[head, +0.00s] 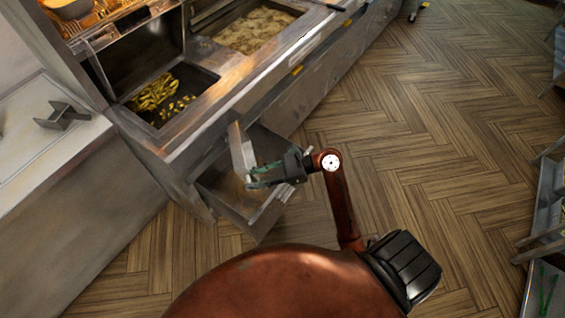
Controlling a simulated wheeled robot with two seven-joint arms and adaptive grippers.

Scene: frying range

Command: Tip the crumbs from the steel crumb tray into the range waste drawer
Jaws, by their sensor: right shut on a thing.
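The steel crumb tray (239,152) is a thin pale metal piece, steeply tilted, over the pulled-out drawer. My right gripper (252,178) is shut on the tray's near lower part, above the drawer. The range waste drawer (272,208) is open at the front of the range, below the counter edge. Its inside looks brownish, but single crumbs are too small to make out. The gripper and tray hide part of the drawer's inside. My left gripper is not in view.
The range has a bin of fries (155,95) and a fryer vat (255,30) above the drawer. A steel counter (60,150) stands at left with a small metal bracket (62,115). Shelving (545,240) stands at the right edge. The wooden floor (430,130) between is clear.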

